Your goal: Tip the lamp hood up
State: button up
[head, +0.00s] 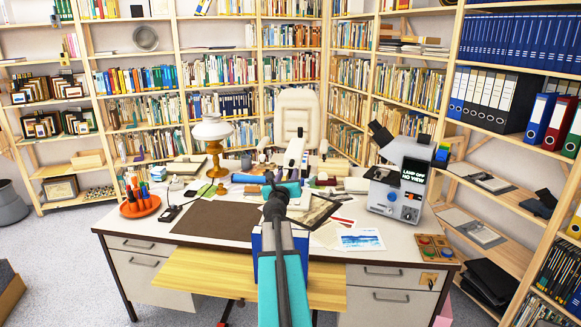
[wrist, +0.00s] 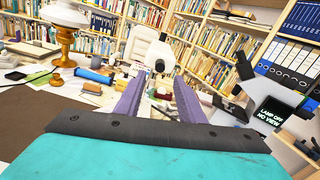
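A table lamp with a white hood (head: 212,130) and an orange-brown turned base (head: 216,165) stands at the back left of the desk. The hood and base also show at the upper left of the wrist view (wrist: 64,15). A grey-white device (head: 400,183) stands at the desk's right, with a black part tilted on top and a screen reading "LAMP OFF NO VIEW". I cannot tell which hood is meant. My gripper (wrist: 159,93) has its two purple fingers spread, with nothing held between them. It points over the desk's middle, apart from lamp and device.
The desk (head: 120,222) carries a brown mat (head: 213,219), an orange pen dish (head: 140,208), papers (head: 361,239) and a tray of coloured pieces (head: 432,248). A white chair (head: 297,113) stands behind. Bookshelves line the walls. The mat's surface is mostly clear.

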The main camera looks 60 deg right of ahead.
aim_at(291, 166)
jog(key=shift+p+x, duration=0.35)
jog(key=shift+x, duration=3.8)
grip_shut()
